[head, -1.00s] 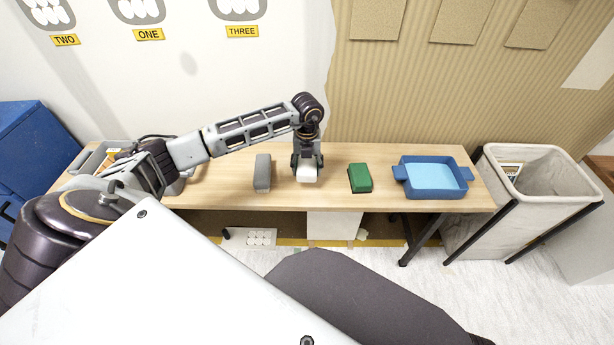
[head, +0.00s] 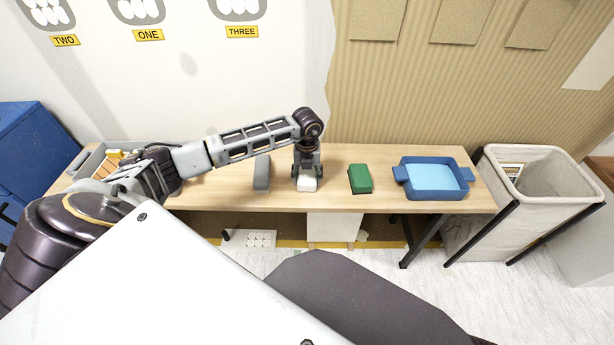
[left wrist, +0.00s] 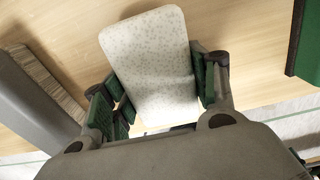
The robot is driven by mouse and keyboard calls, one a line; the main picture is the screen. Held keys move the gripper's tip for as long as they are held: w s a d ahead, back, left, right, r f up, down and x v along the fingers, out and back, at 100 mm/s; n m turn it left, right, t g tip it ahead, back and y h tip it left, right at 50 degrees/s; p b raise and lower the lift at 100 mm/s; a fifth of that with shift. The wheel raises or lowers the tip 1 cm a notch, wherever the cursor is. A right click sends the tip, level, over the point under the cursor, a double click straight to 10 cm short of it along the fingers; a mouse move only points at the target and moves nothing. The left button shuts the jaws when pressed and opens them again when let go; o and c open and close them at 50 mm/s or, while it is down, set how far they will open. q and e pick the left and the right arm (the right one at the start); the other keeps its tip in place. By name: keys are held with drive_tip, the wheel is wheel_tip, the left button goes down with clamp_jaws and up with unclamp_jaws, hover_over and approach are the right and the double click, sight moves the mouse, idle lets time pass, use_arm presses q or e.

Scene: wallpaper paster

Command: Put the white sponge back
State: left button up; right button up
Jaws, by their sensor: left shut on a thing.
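The white sponge (head: 307,184) is at the table's front half, between a grey block and a green block. My left gripper (head: 307,172) comes down over it from above and is shut on it. In the left wrist view the sponge (left wrist: 153,65) is a pale speckled slab with rounded corners, between the green-padded fingers of the gripper (left wrist: 165,95). It sits at or very close to the tabletop; I cannot tell whether it touches. My right gripper is not in view.
A blue tray (head: 433,178) holding light blue liquid is farther right. A bin (head: 540,190) stands beyond the wooden table (head: 230,196). A grey toolbox (head: 85,165) is at left.

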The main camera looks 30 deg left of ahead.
use_arm(q)
drive_tip(key=o, duration=1.1)
drive_tip(key=shift+f, duration=0.1)
drive_tip(key=shift+c, duration=0.2)
drive_tip(key=shift+f, duration=0.1)
